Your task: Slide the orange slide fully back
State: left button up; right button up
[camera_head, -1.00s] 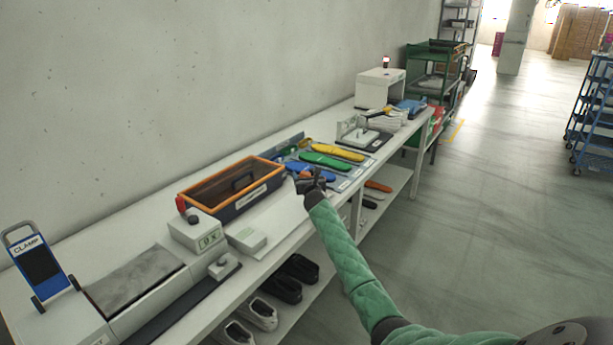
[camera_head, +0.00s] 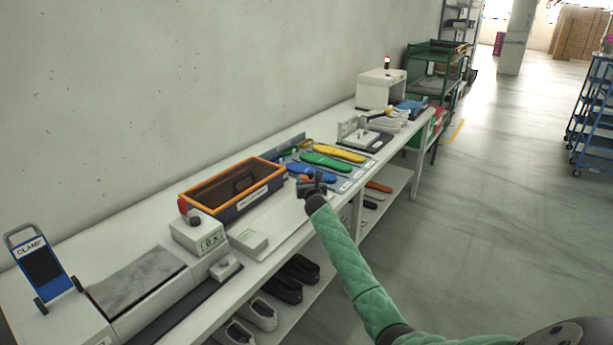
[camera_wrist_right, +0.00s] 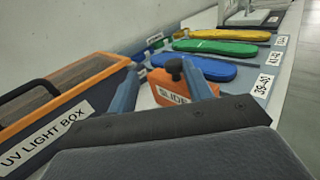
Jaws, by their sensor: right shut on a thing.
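The orange slide (camera_wrist_right: 168,90), a block with a "SLIDE" label and a dark knob (camera_wrist_right: 175,68) on top, sits between the fingers of my right gripper (camera_wrist_right: 160,76) in the right wrist view. The gripper is shut on it. In the head view my right gripper (camera_head: 313,185) is at the front part of the bench, beside the blue insole (camera_head: 311,172). The slide is mostly hidden there by the gripper. How far the slide sits along its travel cannot be told. My left gripper is not in view.
The orange-framed UV light box (camera_head: 238,205) stands left of the gripper; it fills the left of the wrist view (camera_wrist_right: 45,125). Green (camera_head: 325,160) and yellow (camera_head: 340,153) insoles lie beyond the blue one. A white box (camera_head: 248,241) lies nearer.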

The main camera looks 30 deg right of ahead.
jog(key=shift+s+a+p, duration=0.35)
jog(key=shift+s+a, duration=0.1)
jog(key=shift+s, duration=0.1)
jog(key=shift+d+p+v, duration=0.2)
jog(key=shift+p+v, duration=0.25)
jog(key=shift+v, duration=0.55)
jog(key=shift+p+v, duration=0.75)
jog(key=shift+v, duration=1.15)
jog(key=shift+d+f, duration=0.1)
jog(key=shift+s, duration=0.15)
